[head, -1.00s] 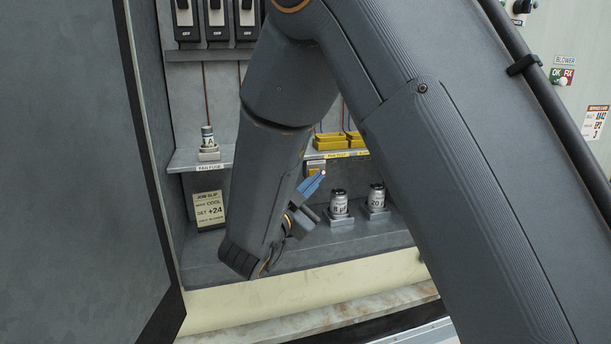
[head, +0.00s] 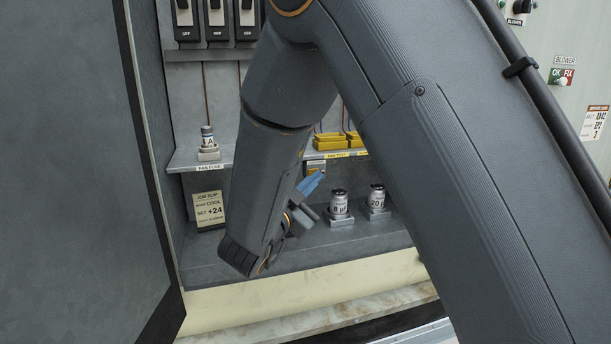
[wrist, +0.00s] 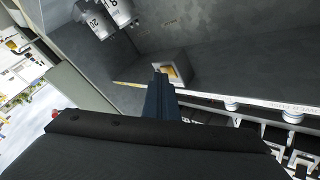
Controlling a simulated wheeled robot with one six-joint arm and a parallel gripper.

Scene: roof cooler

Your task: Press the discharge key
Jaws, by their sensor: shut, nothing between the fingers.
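My gripper (head: 316,176) is shut, with its blue fingers angled up and to the right inside the open cabinet. In the wrist view the fingertips (wrist: 160,76) lie at the near edge of a small grey housing with a yellow-orange face (wrist: 168,70), which looks like the discharge key. I cannot tell whether they touch it. In the head view a small yellowish part (head: 315,166) shows just above the fingertips, under the shelf. My arm and fingers hide much around it.
Two silver canisters, marked 8 µF (head: 339,206) and 20 (head: 376,198), stand right of my gripper. A shelf (head: 190,160) with a fuse (head: 208,143) and yellow trays (head: 330,141) is above. A job slip (head: 208,210) leans at left. The cabinet floor (head: 330,245) is clear in front.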

